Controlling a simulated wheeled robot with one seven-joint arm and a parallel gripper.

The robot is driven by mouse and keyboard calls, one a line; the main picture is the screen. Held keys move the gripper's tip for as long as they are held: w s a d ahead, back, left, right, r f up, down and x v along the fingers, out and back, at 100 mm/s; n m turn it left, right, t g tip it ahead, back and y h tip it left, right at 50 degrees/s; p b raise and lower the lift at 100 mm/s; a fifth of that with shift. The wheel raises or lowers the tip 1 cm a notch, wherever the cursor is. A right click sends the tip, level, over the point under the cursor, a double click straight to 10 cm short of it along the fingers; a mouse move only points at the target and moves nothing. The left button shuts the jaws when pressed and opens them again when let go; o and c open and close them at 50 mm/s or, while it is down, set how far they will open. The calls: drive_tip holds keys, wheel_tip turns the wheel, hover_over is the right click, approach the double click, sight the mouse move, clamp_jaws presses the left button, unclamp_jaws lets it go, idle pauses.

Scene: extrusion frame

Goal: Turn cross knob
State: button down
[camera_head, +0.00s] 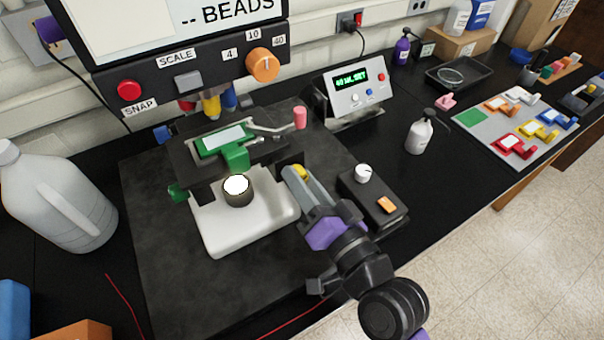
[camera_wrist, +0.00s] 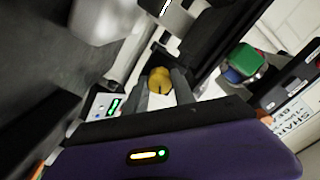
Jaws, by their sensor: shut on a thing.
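The cross knob (camera_head: 300,172) is a small yellow knob at the right side of the microscope's dark stage (camera_head: 190,170). In the wrist view the knob (camera_wrist: 160,81) is round and yellow with a small dark mark, between my two grey fingers. My gripper (camera_head: 293,176) reaches in from the lower right and is shut on the knob. The fingers hide part of it in the head view. The gripper also shows in the wrist view (camera_wrist: 162,90), with its purple body along the bottom. The stage carries a green slide holder (camera_head: 234,155).
A lit lamp (camera_head: 237,190) stands on the white base (camera_head: 250,229) left of my gripper. A black box (camera_head: 372,198) with white knob and orange switch is close on the right. A pink-handled lever (camera_head: 299,118) is behind. A large jug (camera_head: 55,200) stands at left.

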drive_tip(key=shift+m+p, duration=0.7)
drive_tip(key=shift+m, duration=1.1)
drive_tip(key=c, duration=1.1)
unclamp_jaws()
drive_tip(key=shift+o, duration=0.2)
drive_tip(key=shift+s+d+f, duration=0.1)
drive_tip(key=b+v, duration=0.2)
drive_tip(key=v, duration=0.5)
drive_tip(key=shift+s+d+b, duration=0.15)
drive_tip(key=shift+s+b, duration=0.1)
drive_tip(key=shift+b, duration=0.15)
